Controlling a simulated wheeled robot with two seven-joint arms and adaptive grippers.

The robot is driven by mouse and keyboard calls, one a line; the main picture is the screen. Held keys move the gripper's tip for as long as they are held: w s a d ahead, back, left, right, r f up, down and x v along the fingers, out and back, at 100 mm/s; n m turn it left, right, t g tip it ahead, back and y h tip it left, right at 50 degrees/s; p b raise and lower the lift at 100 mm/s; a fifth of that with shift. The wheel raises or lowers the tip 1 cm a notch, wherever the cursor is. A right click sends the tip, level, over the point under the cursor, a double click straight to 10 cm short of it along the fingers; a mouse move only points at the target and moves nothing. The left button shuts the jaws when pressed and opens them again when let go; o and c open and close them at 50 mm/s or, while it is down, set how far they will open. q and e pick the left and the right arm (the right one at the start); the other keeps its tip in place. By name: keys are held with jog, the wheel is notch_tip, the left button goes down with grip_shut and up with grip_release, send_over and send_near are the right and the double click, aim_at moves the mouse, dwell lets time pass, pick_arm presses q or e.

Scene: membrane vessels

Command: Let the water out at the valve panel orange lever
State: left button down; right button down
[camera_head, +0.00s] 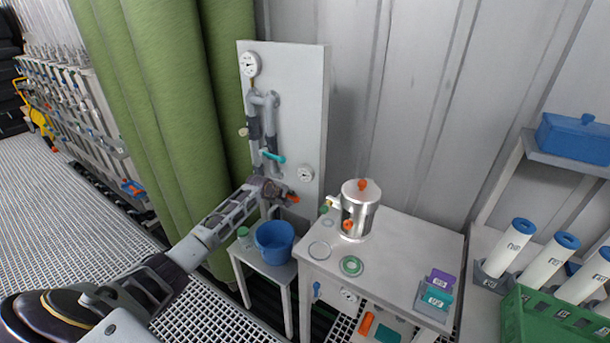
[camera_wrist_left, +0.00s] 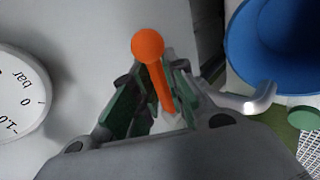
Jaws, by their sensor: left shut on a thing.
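The valve panel (camera_head: 312,110) is a tall pale board with grey pipes, gauges and a teal lever (camera_head: 272,157). The orange lever (camera_head: 293,199) is low on the panel, at the tip of my left gripper (camera_head: 274,190). In the left wrist view the orange lever (camera_wrist_left: 150,58) has a round knob, and its stem runs down between the two green-padded fingers of the left gripper (camera_wrist_left: 155,98). The left gripper is shut on the orange lever. A blue bucket (camera_head: 274,240) stands just below, and it also shows in the left wrist view (camera_wrist_left: 285,45). My right gripper is not in view.
A small stand (camera_head: 268,268) holds the bucket and a green-capped bottle (camera_head: 243,236). The white table (camera_head: 405,255) to the right bears a steel vessel (camera_head: 360,210), a green ring (camera_head: 351,266) and coloured boxes. A green crate (camera_head: 540,318) is at the lower right.

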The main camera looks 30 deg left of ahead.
pick_arm(q)
jog(key=shift+s+d+f, duration=0.1)
jog(key=shift+d+f, duration=0.1)
jog(key=shift+d, duration=0.05)
